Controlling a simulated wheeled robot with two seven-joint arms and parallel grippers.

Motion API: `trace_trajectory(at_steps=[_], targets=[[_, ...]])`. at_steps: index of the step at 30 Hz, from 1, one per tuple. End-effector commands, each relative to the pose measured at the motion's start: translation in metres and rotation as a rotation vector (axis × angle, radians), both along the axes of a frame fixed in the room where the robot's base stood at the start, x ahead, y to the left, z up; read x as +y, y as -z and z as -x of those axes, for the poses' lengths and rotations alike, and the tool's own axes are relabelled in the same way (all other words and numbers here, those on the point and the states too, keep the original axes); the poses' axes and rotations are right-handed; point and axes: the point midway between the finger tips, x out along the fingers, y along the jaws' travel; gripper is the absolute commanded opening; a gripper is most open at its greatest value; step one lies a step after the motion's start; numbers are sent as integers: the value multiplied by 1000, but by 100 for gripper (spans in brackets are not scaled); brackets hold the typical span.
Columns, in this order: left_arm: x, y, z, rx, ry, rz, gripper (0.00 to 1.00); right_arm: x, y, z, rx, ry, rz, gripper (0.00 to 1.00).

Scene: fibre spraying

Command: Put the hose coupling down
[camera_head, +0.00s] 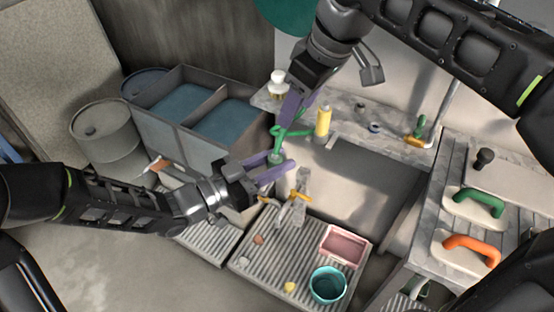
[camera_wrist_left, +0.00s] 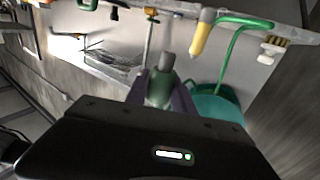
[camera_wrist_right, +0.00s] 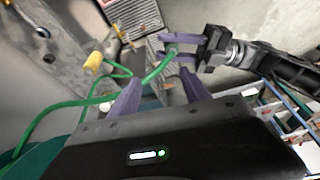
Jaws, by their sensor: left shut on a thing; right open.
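My left gripper (camera_head: 278,170) is shut on the hose coupling (camera_head: 277,157), a small green piece between its purple fingers above the sink area. In the left wrist view the coupling (camera_wrist_left: 161,88) is dark green with a grey end pointing away. In the right wrist view the coupling (camera_wrist_right: 171,50) sits in the left fingers, with green hose (camera_wrist_right: 158,66) leading from it. My right gripper (camera_head: 287,117) is open just above the coupling and apart from it. Its spread fingers show in the right wrist view, with nothing clearly held between them.
A yellow nozzle (camera_head: 323,121) stands on the counter ledge (camera_head: 350,129) beside the right gripper. A tap (camera_head: 297,197) is close below the left gripper. A ribbed drainboard (camera_head: 262,274) holds a pink tray (camera_head: 345,246) and a teal bucket (camera_head: 327,285). Blue-grey bins (camera_head: 185,135) stand left.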

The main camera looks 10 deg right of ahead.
Motion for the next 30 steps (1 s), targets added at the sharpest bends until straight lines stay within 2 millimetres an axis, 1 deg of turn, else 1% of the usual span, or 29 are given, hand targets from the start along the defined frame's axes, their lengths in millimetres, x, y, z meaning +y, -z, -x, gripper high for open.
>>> trace_trajectory(at_steps=[1, 3, 5, 8, 11, 14, 15, 17, 18, 20, 21, 23, 24, 26, 27, 29, 30], targets=[[0, 0, 0, 0, 0, 1, 0, -8, -10, -3, -52, -21, -35, 55], [0, 0, 0, 0, 0, 1, 0, -3, 14, -18, -54, 2, -73, 55], [0, 0, 0, 0, 0, 1, 0, -1, 30, -28, -55, 30, -97, 55], [0, 0, 0, 0, 0, 0, 0, 0, 60, -44, -54, 92, -141, 55], [0, 0, 0, 0, 0, 1, 0, 0, 96, -60, -50, 170, -190, 55], [0, 0, 0, 0, 0, 1, 0, -6, 142, -74, -47, 281, -248, 55], [0, 0, 0, 0, 0, 1, 0, -9, 164, -78, -43, 336, -271, 55], [0, 0, 0, 0, 0, 1, 0, -14, 198, -81, -34, 419, -299, 55], [0, 0, 0, 0, 0, 1, 0, -14, 222, -79, -18, 465, -312, 55], [0, 0, 0, 0, 0, 1, 0, -11, 257, -72, 17, 517, -320, 55], [0, 0, 0, 0, 0, 1, 0, -8, 280, -66, 42, 549, -322, 55], [0, 0, 0, 0, 0, 1, 0, -3, 313, -52, 81, 596, -325, 55], [0, 0, 0, 0, 0, 1, 0, 0, 334, -42, 106, 629, -328, 55], [0, 0, 0, 0, 0, 1, 0, 5, 365, -24, 145, 675, -329, 55], [0, 0, 0, 0, 0, 1, 0, 9, 384, -11, 171, 700, -328, 55], [0, 0, 0, 0, 0, 1, 0, 16, 411, 11, 209, 722, -321, 55], [0, 0, 0, 0, 0, 1, 0, 21, 428, 27, 234, 732, -314, 55]])
